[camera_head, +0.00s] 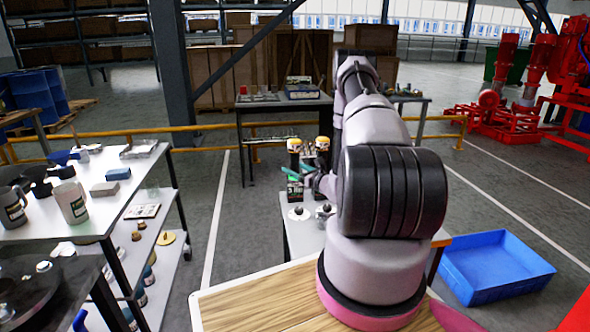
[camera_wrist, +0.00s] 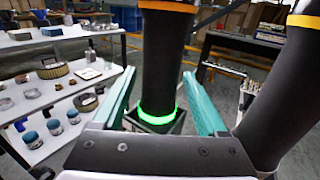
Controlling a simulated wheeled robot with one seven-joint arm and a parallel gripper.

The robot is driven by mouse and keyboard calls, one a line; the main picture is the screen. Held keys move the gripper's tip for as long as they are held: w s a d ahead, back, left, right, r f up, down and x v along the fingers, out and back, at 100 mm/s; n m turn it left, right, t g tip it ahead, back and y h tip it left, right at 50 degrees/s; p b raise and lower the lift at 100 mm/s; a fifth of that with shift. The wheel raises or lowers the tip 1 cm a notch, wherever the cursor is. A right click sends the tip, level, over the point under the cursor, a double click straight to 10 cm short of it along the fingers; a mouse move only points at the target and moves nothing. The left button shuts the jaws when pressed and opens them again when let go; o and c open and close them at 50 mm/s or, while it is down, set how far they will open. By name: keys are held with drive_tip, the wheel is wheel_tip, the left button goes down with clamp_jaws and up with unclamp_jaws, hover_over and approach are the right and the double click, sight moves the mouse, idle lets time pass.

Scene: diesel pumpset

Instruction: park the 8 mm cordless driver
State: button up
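Two black cordless drivers with yellow-orange tops stand side by side on a small table in the head view, the left driver (camera_head: 294,146) and the right driver (camera_head: 323,147). No size marking is readable, so I cannot tell which is the 8 mm one. In the wrist view one driver (camera_wrist: 165,50) stands upright, its lower end in a dark square holder (camera_wrist: 155,122) with a lit green ring (camera_wrist: 157,111). My gripper (camera_wrist: 158,75) has its teal fingers apart on either side of this driver, with gaps showing. A second driver (camera_wrist: 280,95) rises close at the right.
White shelving (camera_head: 90,200) with mugs, tins and jars stands at the left. A blue bin (camera_head: 495,267) lies on the floor at the right.

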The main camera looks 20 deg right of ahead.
drive_tip(key=shift+s+f, duration=0.1)
drive_tip(key=v, duration=1)
drive_tip(key=shift+s, duration=0.3)
drive_tip(key=shift+d, duration=0.1)
